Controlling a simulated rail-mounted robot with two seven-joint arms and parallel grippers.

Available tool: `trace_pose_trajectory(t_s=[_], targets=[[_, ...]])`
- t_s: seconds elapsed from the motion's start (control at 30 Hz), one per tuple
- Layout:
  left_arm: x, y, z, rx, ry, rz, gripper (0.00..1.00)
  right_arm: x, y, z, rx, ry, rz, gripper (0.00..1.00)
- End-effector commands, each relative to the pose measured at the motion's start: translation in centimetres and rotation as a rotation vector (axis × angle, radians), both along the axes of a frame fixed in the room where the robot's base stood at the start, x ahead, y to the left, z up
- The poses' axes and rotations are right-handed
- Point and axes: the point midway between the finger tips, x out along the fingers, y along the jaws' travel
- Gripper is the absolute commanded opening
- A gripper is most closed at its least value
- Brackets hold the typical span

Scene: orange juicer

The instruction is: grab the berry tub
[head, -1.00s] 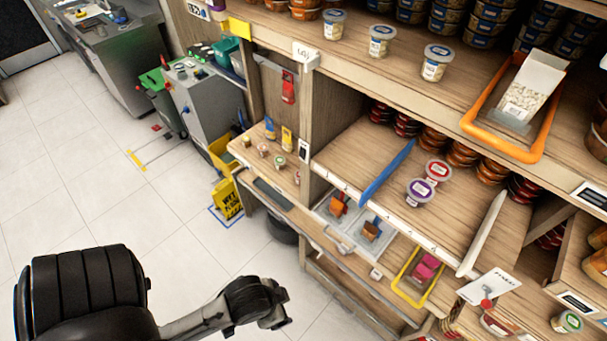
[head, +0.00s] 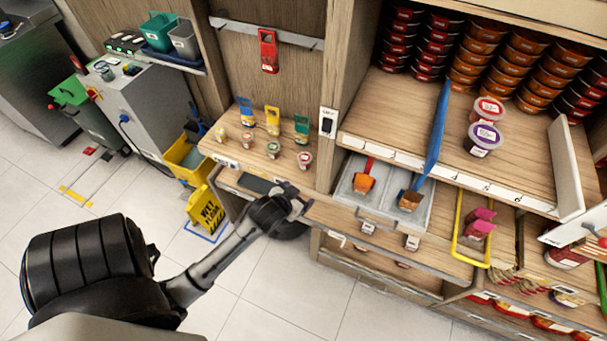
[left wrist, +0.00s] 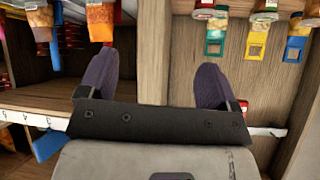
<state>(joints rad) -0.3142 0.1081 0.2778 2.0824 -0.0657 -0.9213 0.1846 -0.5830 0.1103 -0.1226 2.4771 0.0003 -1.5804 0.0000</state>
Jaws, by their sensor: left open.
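Two lidded tubs stand upright on the middle wooden shelf in the head view, a purple-labelled tub (head: 482,139) in front and a red-labelled tub (head: 487,110) just behind it. I cannot read which one is the berry tub. A smaller red-topped tub (head: 304,160) stands on the left shelf with several other small tubs. My left gripper (head: 300,202) is in front of and below that left shelf, apart from all the tubs. In the left wrist view the left gripper (left wrist: 153,88) has its dark fingers spread, with nothing between them. My right gripper is not in view.
A blue divider (head: 437,130) and a white divider (head: 568,165) flank the two tubs. Stacked tubs (head: 465,70) fill the shelf's back. Below are a metal tray (head: 390,210) with scoops and a yellow-framed holder (head: 458,225). A yellow wet-floor sign (head: 205,212) stands left.

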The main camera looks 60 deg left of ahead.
Motion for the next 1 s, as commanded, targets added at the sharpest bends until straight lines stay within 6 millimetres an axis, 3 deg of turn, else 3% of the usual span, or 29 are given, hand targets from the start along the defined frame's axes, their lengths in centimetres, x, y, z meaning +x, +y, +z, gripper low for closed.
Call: trace_pose_trajectory(t_s=[0.03, 0.2, 0.3, 0.57, 1.0], targets=[[0.9, 1.8, -2.9, 0.008, -0.05, 0.036, 0.84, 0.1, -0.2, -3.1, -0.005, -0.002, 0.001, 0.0], [2.7, 6.8, -5.6, 0.033, -0.193, 0.13, 0.84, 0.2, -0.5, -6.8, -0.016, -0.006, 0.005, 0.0], [3.1, 8.8, -6.6, 0.042, -0.253, 0.168, 0.84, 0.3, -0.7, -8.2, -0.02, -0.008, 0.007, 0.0], [4.3, 11.5, -7.8, 0.053, -0.323, 0.208, 0.84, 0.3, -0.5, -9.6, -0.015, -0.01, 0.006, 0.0], [9.5, 15.2, -9.9, 0.054, -0.327, 0.211, 0.84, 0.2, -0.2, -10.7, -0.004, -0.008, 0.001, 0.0]])
